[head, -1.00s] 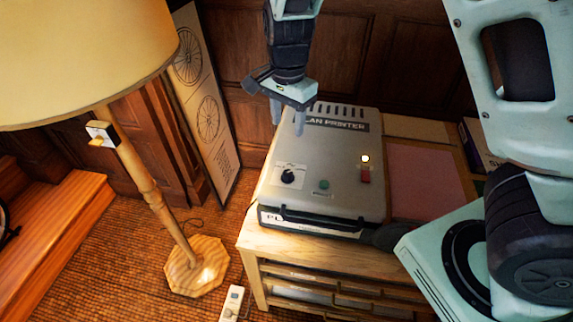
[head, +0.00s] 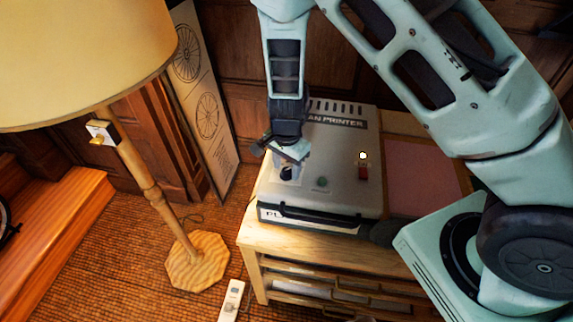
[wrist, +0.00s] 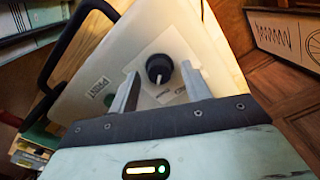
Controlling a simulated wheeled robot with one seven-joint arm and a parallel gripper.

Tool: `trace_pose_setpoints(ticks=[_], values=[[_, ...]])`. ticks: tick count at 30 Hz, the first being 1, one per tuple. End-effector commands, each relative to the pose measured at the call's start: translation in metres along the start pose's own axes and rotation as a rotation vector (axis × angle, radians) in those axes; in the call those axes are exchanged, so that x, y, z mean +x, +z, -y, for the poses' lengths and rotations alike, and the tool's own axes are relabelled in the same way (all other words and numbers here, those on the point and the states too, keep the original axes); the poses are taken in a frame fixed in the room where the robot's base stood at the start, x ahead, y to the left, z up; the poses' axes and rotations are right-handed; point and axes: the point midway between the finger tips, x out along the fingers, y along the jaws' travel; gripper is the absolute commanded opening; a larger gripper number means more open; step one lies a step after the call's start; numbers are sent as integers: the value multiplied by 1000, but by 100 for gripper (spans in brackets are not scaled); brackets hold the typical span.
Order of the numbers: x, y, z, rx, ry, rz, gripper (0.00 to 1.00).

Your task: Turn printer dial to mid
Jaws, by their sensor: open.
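In the wrist view the dial (wrist: 159,69) shows a white pointer line pointing down toward my gripper, on a white label plate. My gripper (wrist: 160,88) is open, with one finger on each side of the dial and a gap to it. I cannot tell whether the fingers touch the panel.
A green button (head: 322,182) and a red switch (head: 363,172) with a lit lamp (head: 363,155) are on the printer's top. A black handle bar (head: 320,217) runs along its front. A floor lamp (head: 150,185) stands at left, and a tall wheel-print board (head: 205,110) leans behind.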

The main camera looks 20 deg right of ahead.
Motion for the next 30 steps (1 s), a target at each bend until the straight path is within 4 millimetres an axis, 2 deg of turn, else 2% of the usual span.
trace_pose_setpoints(ticks=[7, 8, 12, 13, 23, 30], values=[[1, 0, 0, -1, 0, 0, 48], [1, 0, 0, -1, 0, 0, 45], [1, 0, 0, -1, 0, 0, 6], [1, 0, 0, -1, 0, 0, 4], [1, 0, 0, -35, 0, 0, 4], [2, 0, 0, -165, 0, 1, 4]])
